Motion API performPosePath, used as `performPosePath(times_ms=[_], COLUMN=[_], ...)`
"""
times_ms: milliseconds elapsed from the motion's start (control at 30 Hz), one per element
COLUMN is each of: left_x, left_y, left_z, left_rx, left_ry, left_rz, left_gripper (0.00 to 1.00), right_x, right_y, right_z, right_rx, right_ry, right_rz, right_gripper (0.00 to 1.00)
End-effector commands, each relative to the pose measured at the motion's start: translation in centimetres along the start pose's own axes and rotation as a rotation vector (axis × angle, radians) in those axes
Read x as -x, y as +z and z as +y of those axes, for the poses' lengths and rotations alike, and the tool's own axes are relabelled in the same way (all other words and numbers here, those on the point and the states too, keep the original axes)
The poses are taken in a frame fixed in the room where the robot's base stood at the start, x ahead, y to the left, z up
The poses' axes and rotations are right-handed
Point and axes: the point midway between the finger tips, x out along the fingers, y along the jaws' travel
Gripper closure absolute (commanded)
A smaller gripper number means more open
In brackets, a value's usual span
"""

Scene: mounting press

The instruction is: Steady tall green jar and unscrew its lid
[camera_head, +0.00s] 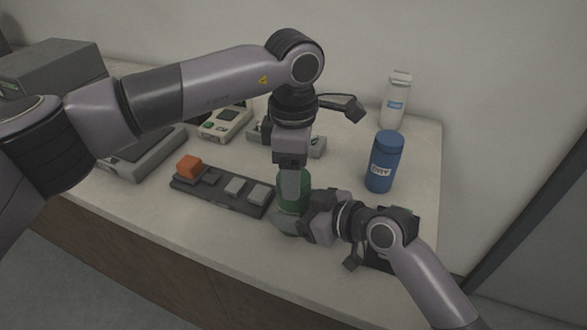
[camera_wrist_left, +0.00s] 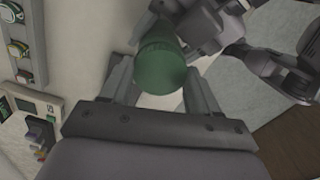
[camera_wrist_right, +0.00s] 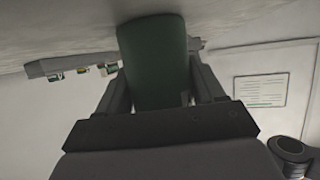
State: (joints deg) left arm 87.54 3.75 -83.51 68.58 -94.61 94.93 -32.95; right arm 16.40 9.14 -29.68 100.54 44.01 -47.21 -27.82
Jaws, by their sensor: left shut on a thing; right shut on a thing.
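The tall green jar (camera_head: 293,195) stands near the front of the bench, partly hidden by both grippers. My left gripper (camera_head: 291,180) comes down from above and is shut on the jar's lid (camera_wrist_left: 160,66), whose round green top lies between the fingers in the left wrist view. My right gripper (camera_head: 296,218) reaches in from the right, low down, and is shut on the jar's body. In the right wrist view, the dark green jar body (camera_wrist_right: 152,62) fills the gap between the fingers. The seam between lid and body is not clear.
A blue labelled jar (camera_head: 384,163) and a white bottle (camera_head: 396,102) stand to the right and behind. A dark tray (camera_head: 218,199) with an orange block (camera_head: 189,166) and grey blocks lies left of the jar. Devices stand further left and behind. The bench's front edge is close.

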Motion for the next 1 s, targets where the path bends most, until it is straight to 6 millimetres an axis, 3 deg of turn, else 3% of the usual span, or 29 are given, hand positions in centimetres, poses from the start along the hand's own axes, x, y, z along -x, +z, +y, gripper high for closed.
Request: performPosePath(times_ms=[167,467,500,567,867,1000], left_x=[0.03,0.03,0.03,0.03,0.07,0.96], left_y=[-0.03,-0.02,-0.02,-0.02,0.00,0.02], left_z=[-0.03,-0.04,-0.04,-0.04,-0.01,0.04], left_rx=[0.128,0.142,0.142,0.142,0.140,0.140], left_ry=[-0.001,-0.001,-0.001,-0.001,0.000,0.003], left_rz=[0.001,0.001,0.001,0.001,0.000,-0.001], left_gripper=[0.76,0.76,0.36,0.17,0.14,0.14], right_x=[0.01,0.01,0.01,0.01,0.01,0.01], right_y=[0.07,0.08,0.08,0.08,0.06,0.06], right_z=[0.07,0.08,0.08,0.09,0.07,0.07], right_rx=[-0.001,-0.001,-0.001,-0.001,0.000,0.000], right_ry=[0.002,0.002,0.002,0.002,0.002,0.002], right_rz=[-0.002,-0.002,-0.002,-0.002,-0.001,-0.001], right_gripper=[1.00,1.00,1.00,1.00,1.00,1.00])
